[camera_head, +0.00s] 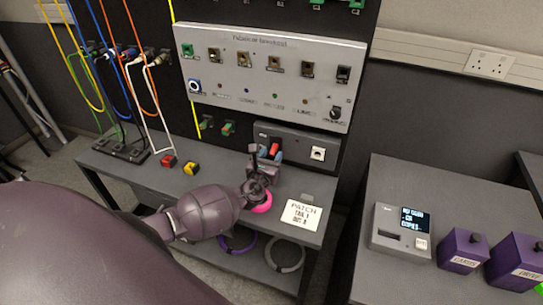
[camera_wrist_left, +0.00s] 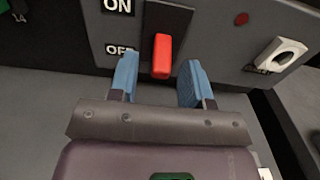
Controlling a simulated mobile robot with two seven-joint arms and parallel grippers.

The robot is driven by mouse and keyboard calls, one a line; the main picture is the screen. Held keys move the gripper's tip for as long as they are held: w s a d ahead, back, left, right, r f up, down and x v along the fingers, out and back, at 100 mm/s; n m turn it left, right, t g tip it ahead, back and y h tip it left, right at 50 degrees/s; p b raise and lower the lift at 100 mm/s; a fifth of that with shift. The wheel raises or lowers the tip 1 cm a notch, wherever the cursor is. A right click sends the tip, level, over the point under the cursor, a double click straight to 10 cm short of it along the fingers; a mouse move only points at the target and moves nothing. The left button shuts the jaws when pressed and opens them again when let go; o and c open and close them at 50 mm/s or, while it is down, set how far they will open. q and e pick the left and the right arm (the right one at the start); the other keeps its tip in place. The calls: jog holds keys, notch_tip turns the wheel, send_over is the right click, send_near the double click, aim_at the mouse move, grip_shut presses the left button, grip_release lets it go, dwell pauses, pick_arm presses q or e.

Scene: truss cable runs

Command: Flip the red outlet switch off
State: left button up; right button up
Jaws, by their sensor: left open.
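The red outlet switch (camera_wrist_left: 162,55) is a red lever on a black plate, set in a grey box (camera_wrist_left: 215,45) with ON printed above and OFF below at its left. The red lever also shows in the head view (camera_head: 275,149). It points down and out toward the wrist camera; I cannot tell its exact setting. My left gripper (camera_wrist_left: 158,66) is open, with one blue fingertip on each side of the lever's lower end and visible gaps to it. It also shows in the head view (camera_head: 270,154). My right gripper is not in view.
A white socket (camera_wrist_left: 281,54) and a small red dot (camera_wrist_left: 241,19) are right of the switch. On the bench below stand a PATCH card (camera_head: 301,213), a pink ring (camera_head: 262,203), and red (camera_head: 168,161) and yellow (camera_head: 191,168) blocks. A labelled panel (camera_head: 270,75) rises behind.

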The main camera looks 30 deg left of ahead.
pick_arm(q)
jog(key=shift+w, duration=0.25)
jog(key=shift+c, duration=0.4)
grip_shut()
jog(key=t+b, duration=0.1)
jog(key=b, duration=0.2)
jog(key=f+b, duration=0.1)
jog(key=b, duration=0.2)
jog(key=shift+w+a+t+b, duration=0.1)
jog(key=shift+w+t+b, duration=0.1)
jog(key=shift+t+b, duration=0.2)
jog(key=shift+r+b, duration=0.15)
jog(key=shift+b, duration=0.25)
jog(key=shift+r, duration=0.1)
